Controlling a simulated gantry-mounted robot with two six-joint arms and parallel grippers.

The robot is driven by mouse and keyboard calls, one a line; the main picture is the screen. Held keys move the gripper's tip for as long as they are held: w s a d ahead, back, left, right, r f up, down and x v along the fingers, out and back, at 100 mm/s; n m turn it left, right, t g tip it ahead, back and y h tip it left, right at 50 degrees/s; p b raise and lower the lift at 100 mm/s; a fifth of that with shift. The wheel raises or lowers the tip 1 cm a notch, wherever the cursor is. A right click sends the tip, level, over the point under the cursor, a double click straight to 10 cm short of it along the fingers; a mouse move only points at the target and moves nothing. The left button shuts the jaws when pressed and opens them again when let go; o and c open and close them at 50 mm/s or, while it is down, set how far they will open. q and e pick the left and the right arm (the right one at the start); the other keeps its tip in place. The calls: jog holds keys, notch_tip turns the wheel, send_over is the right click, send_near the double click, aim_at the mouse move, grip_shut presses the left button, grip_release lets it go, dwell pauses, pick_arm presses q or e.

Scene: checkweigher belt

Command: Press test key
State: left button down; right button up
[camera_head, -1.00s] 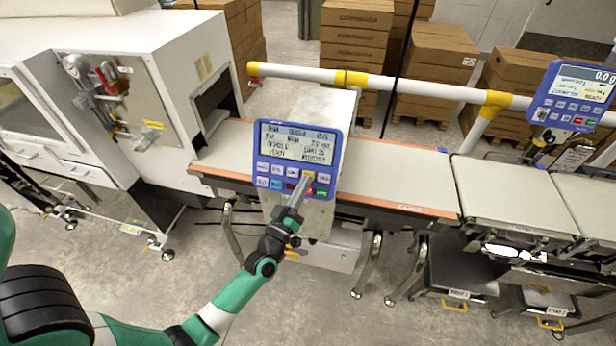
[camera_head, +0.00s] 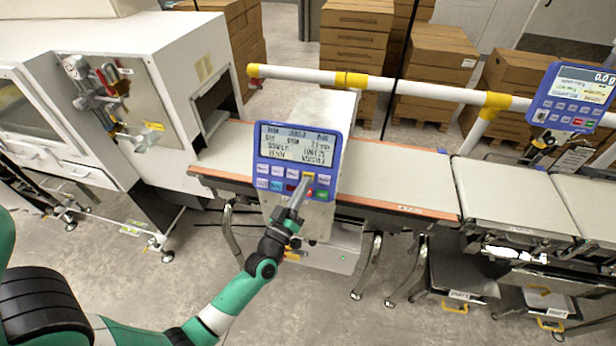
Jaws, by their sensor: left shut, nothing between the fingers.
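A blue control panel (camera_head: 297,160) with a text screen and rows of small keys stands in front of the belt. I cannot tell whether the tips touch the key. Red and green keys show near the fingers, partly covered by them. The key labels are too small to read. My right gripper is not in view.
A second blue panel (camera_head: 572,98) reading 0.0 is mounted at the upper right. The conveyor belt (camera_head: 400,187) runs behind the first panel, with a white and yellow rail (camera_head: 420,90) above it. A white machine cabinet (camera_head: 165,45) stands at left; cartons (camera_head: 440,60) are stacked behind.

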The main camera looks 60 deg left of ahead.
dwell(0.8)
pick_arm(q)
jog(key=shift+w+a+f+b, duration=0.15)
jog(key=shift+w+a+b, duration=0.1)
jog(key=shift+a+b, duration=0.1)
jog(key=shift+w+a+f+b, duration=0.2)
jog(key=shift+a+f+b, duration=0.05)
jog(key=shift+b, duration=0.1)
dwell(0.5)
dwell(0.3)
jog(key=shift+s+d+r+p, duration=0.4)
jog(key=shift+d+p, duration=0.2)
jog(key=shift+p, duration=0.3)
